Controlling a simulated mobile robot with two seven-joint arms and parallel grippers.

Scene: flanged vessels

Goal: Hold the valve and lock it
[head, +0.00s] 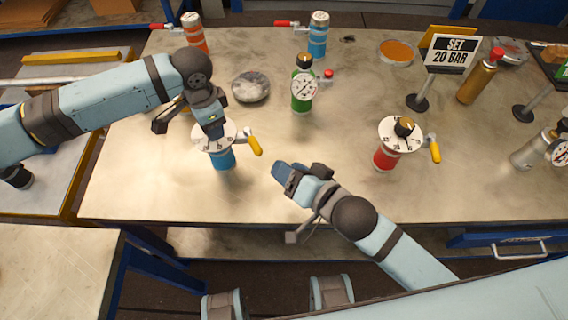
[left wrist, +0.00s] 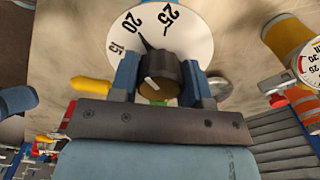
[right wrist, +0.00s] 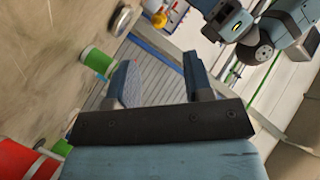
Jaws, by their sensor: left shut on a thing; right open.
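The blue valve (head: 222,161) stands upright on the bench, with a white dial, a top knob and a yellow lever (head: 254,145) sticking out to the right. My left gripper (head: 214,128) comes down from above and is shut on the dark knob (left wrist: 158,80). In the left wrist view a finger lies on each side of the knob, and the dial (left wrist: 190,35) reads 15, 20 and 25, with a pointer near 20. My right gripper (head: 283,172) is open and empty, right of and below the yellow lever, apart from it. The left fingertips are mostly hidden in the head view.
A sign (head: 455,51) reads SET 20 BAR. A red valve (head: 386,158) with a dial stands to the right.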

